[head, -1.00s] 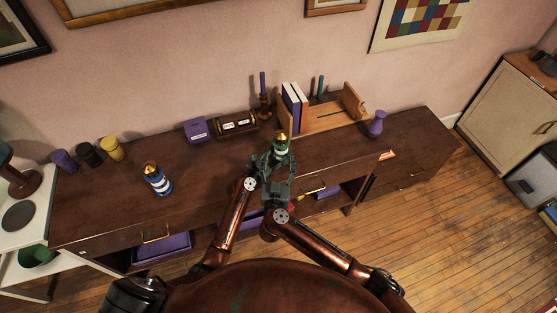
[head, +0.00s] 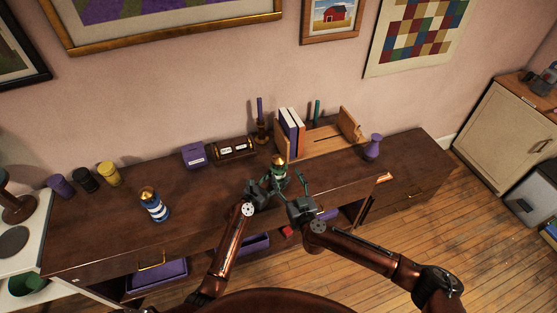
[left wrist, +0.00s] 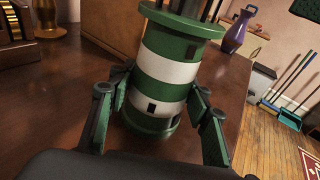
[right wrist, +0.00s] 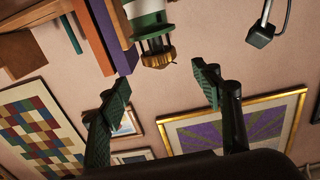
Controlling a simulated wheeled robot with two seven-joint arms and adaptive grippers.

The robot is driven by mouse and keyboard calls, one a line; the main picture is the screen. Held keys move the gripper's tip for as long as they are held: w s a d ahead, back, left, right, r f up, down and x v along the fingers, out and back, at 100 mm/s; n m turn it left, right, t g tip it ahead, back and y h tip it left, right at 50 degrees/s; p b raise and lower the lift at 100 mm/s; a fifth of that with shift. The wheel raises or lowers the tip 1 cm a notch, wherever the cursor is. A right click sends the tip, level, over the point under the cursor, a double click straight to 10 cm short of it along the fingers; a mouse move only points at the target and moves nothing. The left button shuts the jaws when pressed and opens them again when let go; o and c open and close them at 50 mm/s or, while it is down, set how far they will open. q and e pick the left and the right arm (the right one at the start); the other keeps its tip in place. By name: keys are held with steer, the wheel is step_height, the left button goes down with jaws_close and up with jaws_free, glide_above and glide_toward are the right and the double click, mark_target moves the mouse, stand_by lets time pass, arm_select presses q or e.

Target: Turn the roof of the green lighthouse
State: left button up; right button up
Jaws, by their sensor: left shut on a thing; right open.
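The green lighthouse (head: 280,174), green and white striped with a gold roof (head: 279,160), stands upright on the dark wooden cabinet. In the left wrist view its striped body (left wrist: 163,75) is between the fingers of my left gripper (left wrist: 160,122), low on the body; the roof is out of that picture. My left gripper (head: 267,188) is shut on this body. My right gripper (head: 296,190) is open and empty, just right of the lighthouse. In the right wrist view the gold roof (right wrist: 157,55) appears upside down, ahead of the open fingers (right wrist: 162,85), not touched by them.
A blue striped lighthouse (head: 154,206) stands on the cabinet top (head: 205,205) to the left. Several small jars, a purple box (head: 195,155), a candlestick (head: 261,130), a wooden book rack (head: 330,142) and a purple vase (head: 373,146) line the back. The top between the lighthouses is clear.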

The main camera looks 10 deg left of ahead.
mark_target(280, 165)
steer(key=x, duration=0.9)
steer(key=shift+w+a, duration=0.15)
steer(key=shift+w, duration=0.05)
steer(key=shift+c, duration=0.4)
steer(key=c, duration=1.1)
steer(key=shift+h, duration=0.3)
